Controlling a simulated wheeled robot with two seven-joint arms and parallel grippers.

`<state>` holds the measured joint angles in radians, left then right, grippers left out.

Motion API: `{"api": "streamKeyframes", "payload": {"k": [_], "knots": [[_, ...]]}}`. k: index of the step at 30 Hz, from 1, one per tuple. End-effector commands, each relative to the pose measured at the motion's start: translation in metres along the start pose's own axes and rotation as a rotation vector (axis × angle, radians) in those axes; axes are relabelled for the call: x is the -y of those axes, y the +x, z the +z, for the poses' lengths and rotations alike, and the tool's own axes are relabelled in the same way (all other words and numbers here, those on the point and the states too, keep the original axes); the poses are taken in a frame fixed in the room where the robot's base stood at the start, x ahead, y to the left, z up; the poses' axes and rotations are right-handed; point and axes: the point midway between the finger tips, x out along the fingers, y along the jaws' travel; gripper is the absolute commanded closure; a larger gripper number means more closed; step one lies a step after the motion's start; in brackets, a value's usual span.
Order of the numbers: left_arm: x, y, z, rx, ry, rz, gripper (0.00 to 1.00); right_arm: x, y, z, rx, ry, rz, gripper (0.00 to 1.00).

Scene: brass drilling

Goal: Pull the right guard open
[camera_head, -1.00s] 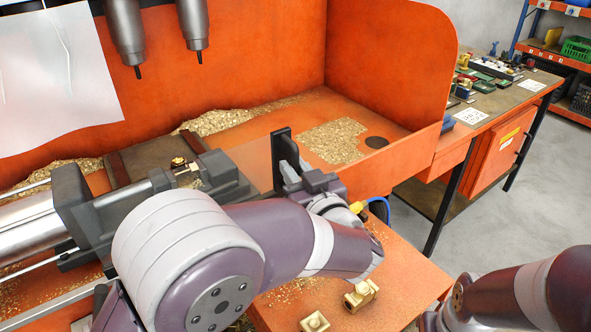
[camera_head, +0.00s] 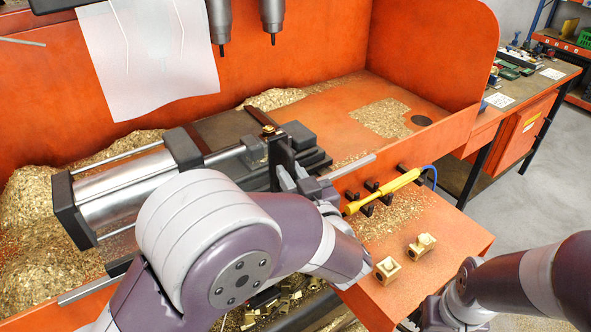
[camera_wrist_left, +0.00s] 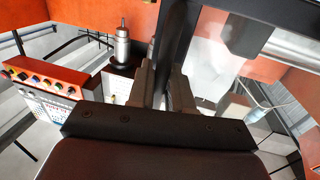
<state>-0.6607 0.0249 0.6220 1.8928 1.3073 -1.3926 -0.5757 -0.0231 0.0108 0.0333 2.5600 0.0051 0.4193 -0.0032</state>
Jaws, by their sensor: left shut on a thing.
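The guard's dark upright bar (camera_head: 281,158) stands in front of the vise end in the head view. My left gripper (camera_head: 290,180) is at this bar, its arm reaching in from below. In the left wrist view the two fingers (camera_wrist_left: 166,88) are shut around the dark bar (camera_wrist_left: 171,45), with a clear, see-through panel beside it. The guard's full outline is hard to see. My right arm shows at the lower right of the head view, but its fingers are outside the picture.
A vise with a steel cylinder (camera_head: 125,190) lies behind my left arm. A yellow tool (camera_head: 382,191) rests on dark pegs along the orange front. Two brass parts (camera_head: 387,270) (camera_head: 422,246) sit on the orange shelf (camera_head: 455,250). Brass chips are heaped in the bed.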

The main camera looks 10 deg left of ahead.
Motion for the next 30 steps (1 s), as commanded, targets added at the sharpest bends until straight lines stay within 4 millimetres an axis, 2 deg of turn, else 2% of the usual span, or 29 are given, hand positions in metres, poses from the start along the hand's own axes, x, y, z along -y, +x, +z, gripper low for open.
{"api": "streamKeyframes", "payload": {"k": [14,15,16,25,30], "knots": [[0.003,-0.001,0.0,-0.001,0.001,0.0,1.0,0.0,-0.001,0.0,0.0,0.0,0.0,1.0],[0.003,-0.001,0.0,-0.001,0.001,0.0,0.71,0.0,-0.001,0.0,0.0,0.0,0.0,1.0],[0.003,-0.001,0.0,-0.001,0.001,0.001,0.65,0.0,-0.001,0.0,0.0,0.0,0.0,1.0],[0.003,-0.002,0.0,-0.001,0.001,0.001,0.65,0.0,-0.001,0.0,0.0,0.0,0.0,1.0],[0.002,-0.022,0.001,-0.001,0.0,0.005,0.65,0.0,0.002,0.0,0.0,0.0,0.0,1.0]]}}
